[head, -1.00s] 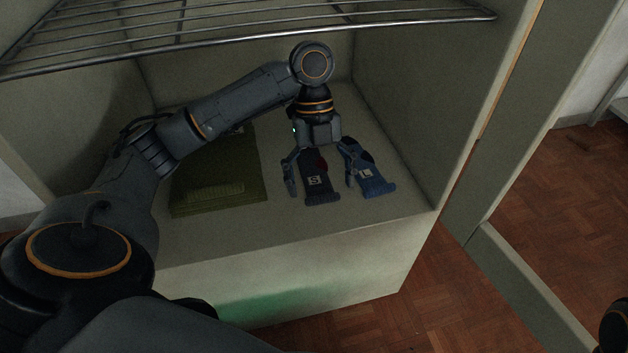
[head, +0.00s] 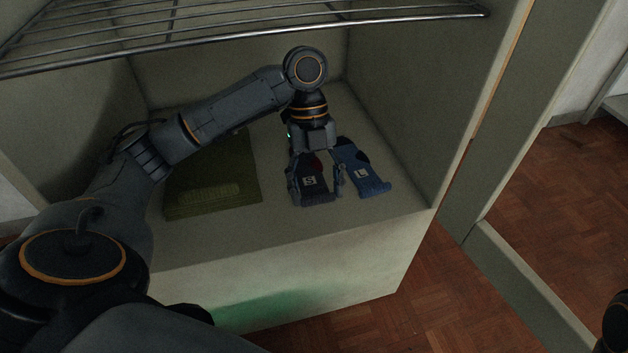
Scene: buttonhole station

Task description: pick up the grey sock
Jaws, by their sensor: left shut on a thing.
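The grey sock (head: 318,198), very dark with a white "S" patch and a reddish spot, lies on the pale cupboard floor. My left gripper (head: 317,183) points down over it, with one finger at each side of the sock. It is shut on the sock, which still appears to rest on the floor. A blue sock (head: 372,182) with a white "L" patch lies just to the right, close to the right finger. The upper part of the grey sock is partly hidden under the gripper. My right gripper is out of view.
A flat dark green item (head: 222,192) lies to the left, partly behind my left arm. A wire shelf (head: 300,27) spans above the arm. The cupboard's right wall (head: 410,110) stands beyond the blue sock. The front strip of the floor is bare.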

